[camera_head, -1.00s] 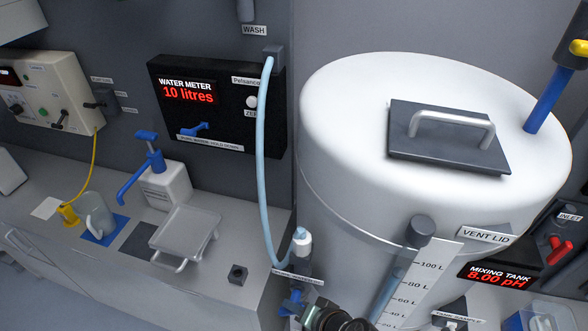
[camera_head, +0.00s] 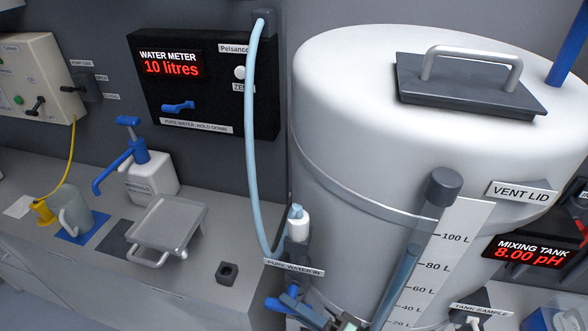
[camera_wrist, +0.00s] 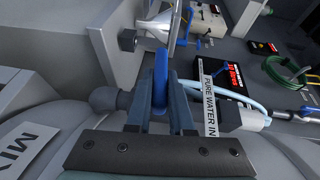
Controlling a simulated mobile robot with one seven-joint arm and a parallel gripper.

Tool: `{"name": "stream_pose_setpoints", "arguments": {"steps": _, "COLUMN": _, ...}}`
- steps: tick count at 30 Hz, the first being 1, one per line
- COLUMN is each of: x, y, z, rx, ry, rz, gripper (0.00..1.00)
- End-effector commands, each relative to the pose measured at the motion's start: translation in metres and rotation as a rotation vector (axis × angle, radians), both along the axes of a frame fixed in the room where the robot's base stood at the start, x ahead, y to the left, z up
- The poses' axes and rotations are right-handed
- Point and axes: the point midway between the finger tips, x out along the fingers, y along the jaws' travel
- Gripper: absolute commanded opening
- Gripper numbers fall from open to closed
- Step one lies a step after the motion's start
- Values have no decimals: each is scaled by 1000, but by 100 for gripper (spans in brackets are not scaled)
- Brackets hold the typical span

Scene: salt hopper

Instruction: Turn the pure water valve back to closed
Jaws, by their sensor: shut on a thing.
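The pure water valve has a blue handle (camera_head: 290,299) below the PURE WATER IN label (camera_head: 294,267), at the lower front of the white tank. In the wrist view the blue handle (camera_wrist: 160,80) stands between the two fingers of my gripper (camera_wrist: 159,100), which is shut on it. In the head view only a small part of my gripper (camera_head: 345,322) shows at the bottom edge. The handle's full angle is hard to tell. The water meter (camera_head: 170,68) reads 10 litres.
The large white mixing tank (camera_head: 350,120) fills the right side. A light blue hose (camera_head: 250,150) hangs down to the inlet. A grey counter at the left bears a metal tray (camera_head: 168,226), a pump bottle (camera_head: 150,180) and a small black block (camera_head: 228,273).

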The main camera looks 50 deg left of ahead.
Motion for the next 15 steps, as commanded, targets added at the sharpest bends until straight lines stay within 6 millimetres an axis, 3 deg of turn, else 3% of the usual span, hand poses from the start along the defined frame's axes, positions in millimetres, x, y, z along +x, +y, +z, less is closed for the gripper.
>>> {"name": "stream_pose_setpoints", "arguments": {"steps": 15, "x": 0, "y": 0, "z": 0, "rx": 58, "ry": 36, "rz": 0, "gripper": 0}}
